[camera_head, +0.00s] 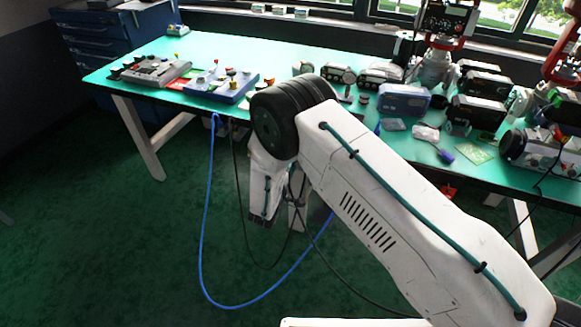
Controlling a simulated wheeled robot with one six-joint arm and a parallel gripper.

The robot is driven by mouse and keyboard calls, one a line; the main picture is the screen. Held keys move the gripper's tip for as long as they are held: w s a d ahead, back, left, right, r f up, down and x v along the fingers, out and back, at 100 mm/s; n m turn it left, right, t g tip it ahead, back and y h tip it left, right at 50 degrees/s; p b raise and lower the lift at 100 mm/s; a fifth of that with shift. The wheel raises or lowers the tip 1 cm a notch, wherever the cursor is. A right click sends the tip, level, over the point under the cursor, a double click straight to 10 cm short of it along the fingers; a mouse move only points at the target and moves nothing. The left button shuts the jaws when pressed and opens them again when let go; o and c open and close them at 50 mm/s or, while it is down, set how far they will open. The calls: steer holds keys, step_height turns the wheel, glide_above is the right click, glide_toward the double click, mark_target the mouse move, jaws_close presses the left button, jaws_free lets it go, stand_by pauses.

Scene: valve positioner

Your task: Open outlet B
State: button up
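I cannot make out a label for outlet B anywhere in the head view. A blue panel (222,88) with several small knobs and fittings lies on the green bench at the left. A grey unit (150,72) with dark knobs and a red part lies just left of it. My arm reaches from the lower right to a black joint in front of the bench. My gripper (278,212) hangs below this joint, on the near side of the bench edge and apart from the panel. Its fingers are small and dark, so their opening does not show.
The green bench (215,47) holds several devices at the right, with a red-and-white valve assembly (437,62) behind them. A blue hose (203,235) and dark cables hang down near my gripper. A blue drawer cabinet (100,42) stands behind left. The floor at left is clear.

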steer(key=v, duration=0.7)
steer(key=shift+s, duration=0.35)
steer(key=shift+a+r, duration=0.1)
